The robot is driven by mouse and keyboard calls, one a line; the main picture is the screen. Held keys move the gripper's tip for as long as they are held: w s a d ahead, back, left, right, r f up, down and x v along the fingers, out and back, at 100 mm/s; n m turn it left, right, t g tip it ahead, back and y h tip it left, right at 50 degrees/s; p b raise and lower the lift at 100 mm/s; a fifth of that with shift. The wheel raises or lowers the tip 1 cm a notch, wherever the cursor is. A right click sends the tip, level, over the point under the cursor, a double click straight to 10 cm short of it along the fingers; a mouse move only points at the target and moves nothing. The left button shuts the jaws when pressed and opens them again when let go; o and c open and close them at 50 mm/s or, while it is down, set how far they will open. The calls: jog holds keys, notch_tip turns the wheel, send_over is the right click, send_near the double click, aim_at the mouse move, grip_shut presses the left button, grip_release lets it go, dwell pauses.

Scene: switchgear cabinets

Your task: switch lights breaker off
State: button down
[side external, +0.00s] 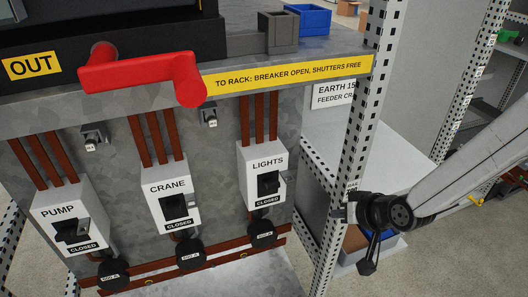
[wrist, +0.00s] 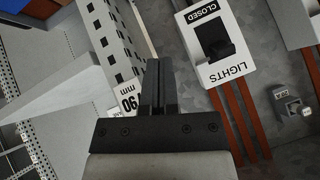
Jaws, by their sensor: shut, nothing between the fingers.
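The lights breaker (side external: 262,160) is a white box on the grey panel, the rightmost of three in the side view. Its black handle (side external: 268,184) sits in a dark recess above a label reading CLOSED. In the wrist view the lights breaker (wrist: 224,70) appears upside down at upper right, with its handle (wrist: 217,47) and CLOSED label visible. My gripper (wrist: 158,65) is shut and empty. Its fingers are left of the breaker in the wrist view and apart from it. In the side view my gripper's end is right of the breaker, by the perforated post; its fingertips are unclear there.
The crane breaker (side external: 167,188) and pump breaker (side external: 66,218) stand left, both labelled CLOSED. A red handle (side external: 140,75) juts out above them. The perforated post (side external: 352,130) stands between panel and arm. Brown bars (side external: 260,115) run above the breakers.

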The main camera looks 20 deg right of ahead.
jog(key=w+a+t, duration=0.2)
jog(key=a+t, duration=0.1)
jog(key=a, duration=0.2)
jog(key=n+t+h, duration=0.2)
jog(key=n+t, duration=0.1)
jog(key=t, duration=0.2)
send_near(269, 158)
jog(key=s, duration=0.3)
jog(key=shift+w+r, duration=0.15)
jog(key=shift+w, duration=0.05)
jog(key=w, duration=0.6)
jog(key=w+f, duration=0.1)
jog(key=w, duration=0.3)
jog(key=shift+w+f, duration=0.1)
jog(key=shift+s+f, duration=0.3)
jog(key=shift+f, duration=0.2)
jog(key=shift+s+f, duration=0.35)
jog(key=shift+f, duration=0.15)
jog(key=shift+s+f, duration=0.35)
jog(key=shift+f, duration=0.4)
